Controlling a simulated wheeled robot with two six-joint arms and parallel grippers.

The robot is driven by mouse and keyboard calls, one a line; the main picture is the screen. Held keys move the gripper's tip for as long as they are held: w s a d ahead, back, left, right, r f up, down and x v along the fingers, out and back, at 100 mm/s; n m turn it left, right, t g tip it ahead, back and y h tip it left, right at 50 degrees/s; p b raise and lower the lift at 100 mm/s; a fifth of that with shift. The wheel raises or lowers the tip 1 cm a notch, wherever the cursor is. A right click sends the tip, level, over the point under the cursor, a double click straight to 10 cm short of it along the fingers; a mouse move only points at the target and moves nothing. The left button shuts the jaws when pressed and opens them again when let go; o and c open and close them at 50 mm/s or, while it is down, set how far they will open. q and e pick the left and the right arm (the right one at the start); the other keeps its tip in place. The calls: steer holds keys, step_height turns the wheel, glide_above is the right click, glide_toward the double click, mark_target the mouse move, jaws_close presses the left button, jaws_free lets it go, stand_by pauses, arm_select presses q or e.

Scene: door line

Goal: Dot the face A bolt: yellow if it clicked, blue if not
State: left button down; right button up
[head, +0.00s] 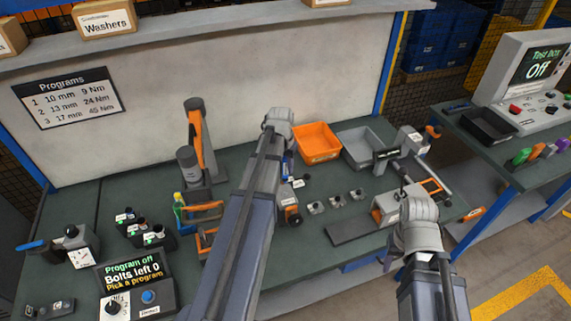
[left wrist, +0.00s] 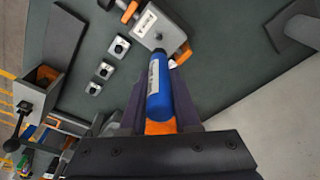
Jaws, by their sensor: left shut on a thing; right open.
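My left gripper (left wrist: 160,118) is shut on a blue, labelled, marker-like cylinder (left wrist: 158,88). In the head view only a bit of blue (head: 284,178) shows beside my forearm. The cylinder's far end points at a grey, labelled block (left wrist: 160,32) with orange parts; I cannot tell whether they touch. In the head view that block (head: 289,198) is partly behind my left arm. No bolt dot or face letter is readable. My right gripper (head: 418,212) is over the right side of the bench; its fingers are mostly hidden by its wrist.
Several small grey square pieces (head: 337,200) lie right of the block. A grey lever fixture (head: 386,206) stands near my right wrist. Orange (head: 317,142) and grey (head: 358,150) bins are behind. The program display (head: 135,271) reads "Bolts left 0"; the test box (head: 538,66) reads "Off".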

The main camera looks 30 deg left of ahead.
mark_target(286, 177)
arm_select(q)
steer(key=shift+f+b, duration=2.2)
steer(key=shift+f, duration=0.1)
steer(key=shift+f+b, duration=0.6)
steer(key=shift+r, duration=0.1)
step_height(286, 177, up, 6)
steer(key=p, duration=0.6)
